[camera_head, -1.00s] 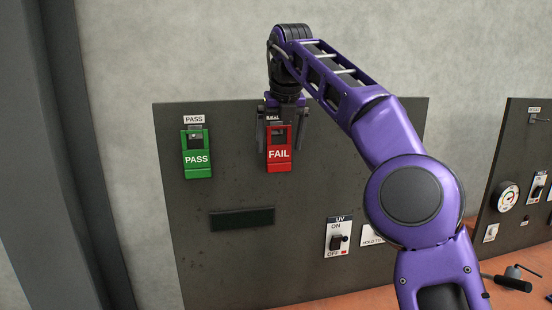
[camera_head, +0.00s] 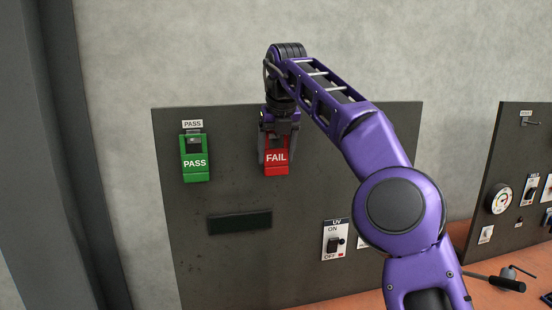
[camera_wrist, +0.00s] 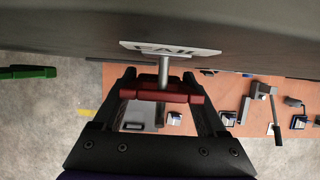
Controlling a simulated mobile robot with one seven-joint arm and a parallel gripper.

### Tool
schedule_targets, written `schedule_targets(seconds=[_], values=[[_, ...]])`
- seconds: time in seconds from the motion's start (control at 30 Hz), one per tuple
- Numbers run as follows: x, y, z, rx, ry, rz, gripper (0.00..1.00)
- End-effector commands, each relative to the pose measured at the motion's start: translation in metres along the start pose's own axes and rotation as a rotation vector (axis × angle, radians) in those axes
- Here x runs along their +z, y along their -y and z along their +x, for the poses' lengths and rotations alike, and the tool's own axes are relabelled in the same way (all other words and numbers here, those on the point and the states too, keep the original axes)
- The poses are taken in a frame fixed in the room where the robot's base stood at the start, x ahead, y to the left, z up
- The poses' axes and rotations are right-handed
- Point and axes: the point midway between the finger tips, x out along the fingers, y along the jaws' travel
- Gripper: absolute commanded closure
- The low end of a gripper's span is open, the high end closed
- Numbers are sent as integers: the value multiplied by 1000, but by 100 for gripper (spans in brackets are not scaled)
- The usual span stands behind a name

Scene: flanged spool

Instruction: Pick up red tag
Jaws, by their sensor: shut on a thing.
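The red FAIL tag (camera_head: 276,161) hangs on the dark upright panel, to the right of the green PASS tag (camera_head: 195,162). My gripper (camera_head: 277,150) is at the tag's upper part, one finger on each side, shut on it. In the wrist view the red tag's top edge (camera_wrist: 163,94) lies between the two fingers of my gripper (camera_wrist: 164,97). A metal peg (camera_wrist: 164,72) reaches from the panel to the tag, so the tag still appears to be on its peg. The white FAIL label (camera_wrist: 170,48) is on the panel beyond it.
The panel (camera_head: 290,222) stands against a grey wall. It carries a dark slot (camera_head: 239,221) and a UV switch (camera_head: 335,243). A second panel (camera_head: 517,190) with a gauge stands at right. The orange bench (camera_head: 350,298) lies below.

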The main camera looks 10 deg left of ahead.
Motion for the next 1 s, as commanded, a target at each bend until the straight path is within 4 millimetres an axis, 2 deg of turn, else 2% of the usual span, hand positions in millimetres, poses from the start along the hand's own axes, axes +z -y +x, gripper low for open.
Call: schedule_targets(seconds=[0.63,0.7,1.0], values=[[6,-1,-14,2,1,2,79],[-5,1,-11,0,2,1,79],[-45,1,-26,-2,3,0,79]])
